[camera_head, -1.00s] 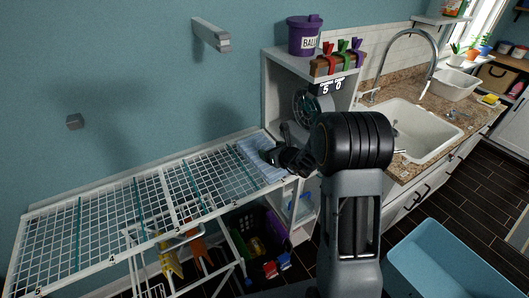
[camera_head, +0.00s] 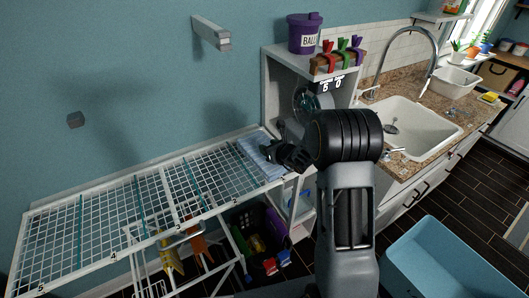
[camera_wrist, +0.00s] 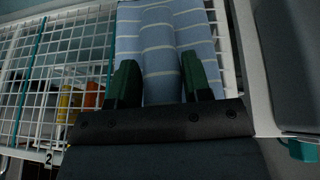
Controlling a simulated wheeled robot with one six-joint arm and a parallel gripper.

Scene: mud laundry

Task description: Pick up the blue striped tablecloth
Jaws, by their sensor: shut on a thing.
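The blue striped tablecloth (camera_head: 256,153) lies folded at the right end of the white wire rack, by the shelf unit. It is light blue with pale stripes and fills the upper middle of the wrist view (camera_wrist: 160,45). My gripper (camera_head: 270,152) reaches over its right part in the head view. In the wrist view the two dark green fingers (camera_wrist: 155,85) stand on either side of a raised fold of the cloth and are shut on it. The cloth still appears to lie on the rack; any gap beneath it cannot be seen.
The wire rack (camera_head: 110,213) is otherwise bare. The shelf unit (camera_head: 283,80) stands close on the right of the cloth, with a purple tub (camera_head: 304,35) on top. A dark crate (camera_head: 262,240) is below. The sink (camera_head: 420,125) and a blue bin (camera_head: 430,265) are farther right.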

